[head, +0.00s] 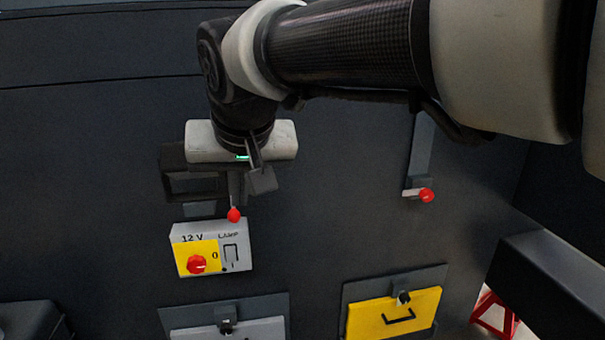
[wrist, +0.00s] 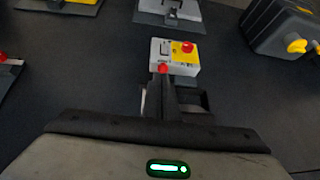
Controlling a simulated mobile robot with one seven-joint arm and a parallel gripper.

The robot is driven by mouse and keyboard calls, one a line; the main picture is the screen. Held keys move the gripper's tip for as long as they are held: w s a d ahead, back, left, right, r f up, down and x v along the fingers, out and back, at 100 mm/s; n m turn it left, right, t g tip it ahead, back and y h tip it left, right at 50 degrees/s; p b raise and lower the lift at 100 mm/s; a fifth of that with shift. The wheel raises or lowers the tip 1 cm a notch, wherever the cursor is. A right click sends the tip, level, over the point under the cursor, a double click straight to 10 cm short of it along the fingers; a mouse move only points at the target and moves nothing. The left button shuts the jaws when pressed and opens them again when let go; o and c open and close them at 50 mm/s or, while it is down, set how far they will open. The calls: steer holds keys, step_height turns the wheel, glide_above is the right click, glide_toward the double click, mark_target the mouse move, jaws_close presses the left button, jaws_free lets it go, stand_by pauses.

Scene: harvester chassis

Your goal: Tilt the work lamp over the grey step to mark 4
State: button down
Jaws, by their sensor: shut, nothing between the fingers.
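The work lamp (head: 180,186) over the grey step is a dark frame on the dark panel, partly hidden behind my gripper (head: 240,192). A red knob (head: 234,215) shows just below my fingers; it also shows in the wrist view (wrist: 162,68). My gripper is shut and empty, pointing down in front of the lamp's right side. I cannot tell whether the fingers touch the lamp or its lever. The grey step (head: 255,328) is at the bottom of the head view. No numbered tilt marks are readable; the lamp's angle is unclear.
A white 12 V lamp switch box (head: 236,246) with a red rotary knob (head: 196,264) sits close below my gripper. A yellow step (head: 372,321) is at lower right. Another lever with a red knob (head: 426,195) hangs above it. A dark beam (head: 550,285) stands at far right.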

mark_target(236, 212)
steer(key=x, duration=0.6)
steer(key=shift+w+a+r, duration=0.1)
steer(key=shift+w+a, duration=0.1)
steer(key=shift+a, duration=0.1)
steer(key=b, duration=0.1)
steer(key=f+b, duration=0.1)
steer(key=b, duration=0.1)
steer(key=shift+w+f+t, duration=0.25)
steer(key=shift+w+t, duration=0.05)
steer(key=shift+w, duration=0.05)
steer(key=shift+w+a, duration=0.1)
steer(key=shift+a, duration=0.05)
steer(key=shift+r, duration=0.25)
